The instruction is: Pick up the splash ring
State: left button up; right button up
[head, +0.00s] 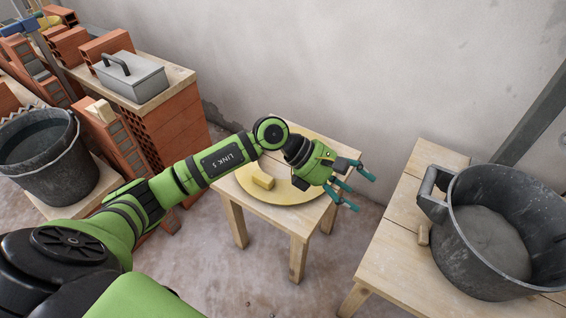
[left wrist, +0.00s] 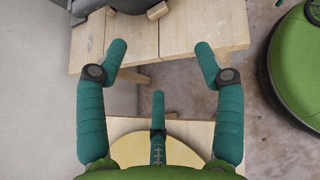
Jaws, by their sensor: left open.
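A round, flat, pale yellow disc (head: 285,193) lies on the small wooden table. In the left wrist view the open fingers (left wrist: 160,52) reach toward the gap between the tables, and the disc (left wrist: 125,150) shows at the bottom, partly hidden by the gripper. My right gripper is not in view.
A large dark bucket (head: 464,255) of grey material stands on the right wooden bench (head: 395,262), beside a small wooden piece (head: 423,235). At left are another bucket (head: 75,170), brick stacks (head: 165,130) and a grey lidded box (head: 130,77). A wall stands behind.

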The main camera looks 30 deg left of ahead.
pick_arm(q)
jog(key=w+a+f+m+g+y, duration=0.1)
jog(key=a+f+m+g+y, duration=0.2)
jog(key=a+y, duration=0.7)
send_over(264, 174)
jog(key=shift+s+d+f+y, duration=0.15)
jog(key=shift+s+d+y, duration=0.1)
jog(key=shift+s+y, duration=0.1)
jog(key=f, duration=0.4)
jog(key=f+b, duration=0.1)
jog(key=f, duration=0.1)
jog(key=shift+w+a, duration=0.15)
jog(key=shift+w, duration=0.15)
jog(key=shift+f, duration=0.4)
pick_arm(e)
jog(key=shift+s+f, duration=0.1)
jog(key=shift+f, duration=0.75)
pick_arm(q)
jog(key=c, duration=1.2)
